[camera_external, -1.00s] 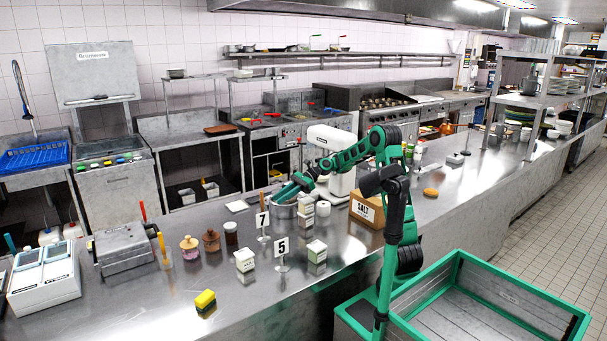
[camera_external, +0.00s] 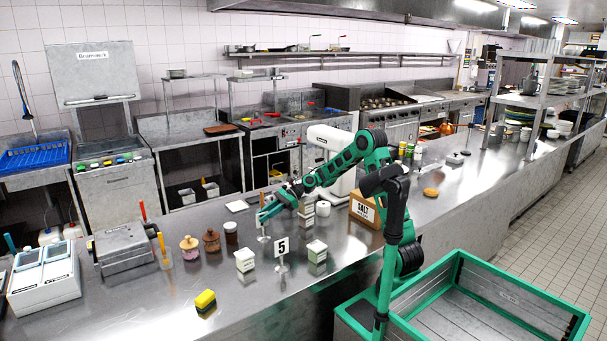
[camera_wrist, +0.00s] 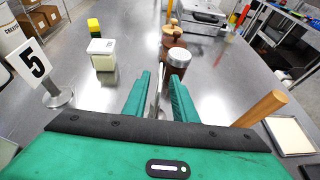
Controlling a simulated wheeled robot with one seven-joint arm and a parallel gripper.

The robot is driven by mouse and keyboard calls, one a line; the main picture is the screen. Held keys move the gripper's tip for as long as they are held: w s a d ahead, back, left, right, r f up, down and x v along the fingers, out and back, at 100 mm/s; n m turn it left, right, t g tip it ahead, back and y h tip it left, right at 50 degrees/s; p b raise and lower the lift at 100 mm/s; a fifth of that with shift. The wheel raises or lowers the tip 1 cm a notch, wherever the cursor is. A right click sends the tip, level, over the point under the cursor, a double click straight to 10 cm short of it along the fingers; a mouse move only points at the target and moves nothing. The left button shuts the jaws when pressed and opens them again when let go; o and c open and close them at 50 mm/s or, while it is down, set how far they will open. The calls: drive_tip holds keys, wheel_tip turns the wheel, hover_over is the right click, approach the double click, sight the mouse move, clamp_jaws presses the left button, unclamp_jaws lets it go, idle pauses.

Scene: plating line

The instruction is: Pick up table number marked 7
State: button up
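My gripper (camera_external: 265,213) is over the steel counter, at the table number marked 7. Its green fingers also show in the wrist view (camera_wrist: 162,98), apart, with the thin upright card of table number 7 (camera_wrist: 157,86) seen edge-on between them. The card seems nearer the left finger, with a gap on the right; contact is not clear. In the external view the gripper covers the card's face, and only its stand (camera_external: 263,238) shows below. A table number marked 5 (camera_external: 281,247) stands in front of it, upright and apart; it also shows at left in the wrist view (camera_wrist: 35,62).
A white-green box (camera_external: 245,260) and another (camera_external: 317,250) stand near the number 5. A mixer (camera_external: 333,150) stands behind my arm.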

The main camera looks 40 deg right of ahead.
drive_tip(key=shift+a+f, duration=0.2)
drive_tip(key=shift+a, duration=0.25)
clamp_jaws()
idle(1.1)
